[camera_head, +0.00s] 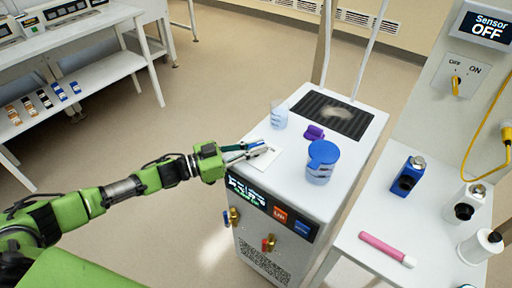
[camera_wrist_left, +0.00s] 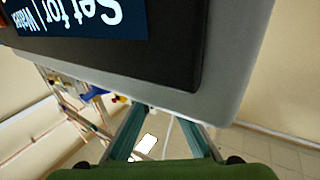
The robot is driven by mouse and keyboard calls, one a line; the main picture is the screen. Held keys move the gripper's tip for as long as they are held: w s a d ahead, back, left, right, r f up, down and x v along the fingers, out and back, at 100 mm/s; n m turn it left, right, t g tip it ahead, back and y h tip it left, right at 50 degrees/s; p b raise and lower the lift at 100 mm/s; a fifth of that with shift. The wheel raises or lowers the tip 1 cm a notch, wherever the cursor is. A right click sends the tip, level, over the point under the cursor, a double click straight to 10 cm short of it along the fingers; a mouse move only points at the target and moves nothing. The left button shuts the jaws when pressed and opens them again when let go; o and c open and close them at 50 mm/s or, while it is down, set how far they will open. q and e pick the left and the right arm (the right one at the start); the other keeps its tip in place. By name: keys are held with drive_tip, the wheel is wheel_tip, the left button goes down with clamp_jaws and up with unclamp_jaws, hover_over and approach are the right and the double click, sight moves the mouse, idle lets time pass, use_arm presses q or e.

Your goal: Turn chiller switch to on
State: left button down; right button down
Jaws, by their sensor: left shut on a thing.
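The chiller appears to be the white cabinet (camera_head: 365,155) with a black front panel, which carries green display text, an orange label and a blue label. A grey-edged black panel (camera_wrist_left: 185,45) with an upside-down "Set for Water" label fills the top of the left wrist view. My left gripper (camera_head: 264,150) is at the cabinet's left top edge, its fingers by a white card (camera_head: 262,161). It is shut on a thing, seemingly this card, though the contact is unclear. A yellow switch (camera_head: 456,85) marked OFF and ON is on the wall unit, under a "Sensor OFF" display. My right gripper is not in view.
On the cabinet top stand a blue-lidded jug (camera_head: 321,163), a clear beaker (camera_head: 279,115) and a purple object (camera_head: 314,132). Brass valves (camera_head: 268,243) stick out from its front. The right table holds bottles and a pink tube (camera_head: 387,249). Floor is clear behind.

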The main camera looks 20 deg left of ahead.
use_arm(q)
drive_tip(key=c, duration=2.2)
unclamp_jaws()
drive_tip(key=shift+o, duration=0.2)
drive_tip(key=v, duration=1.2)
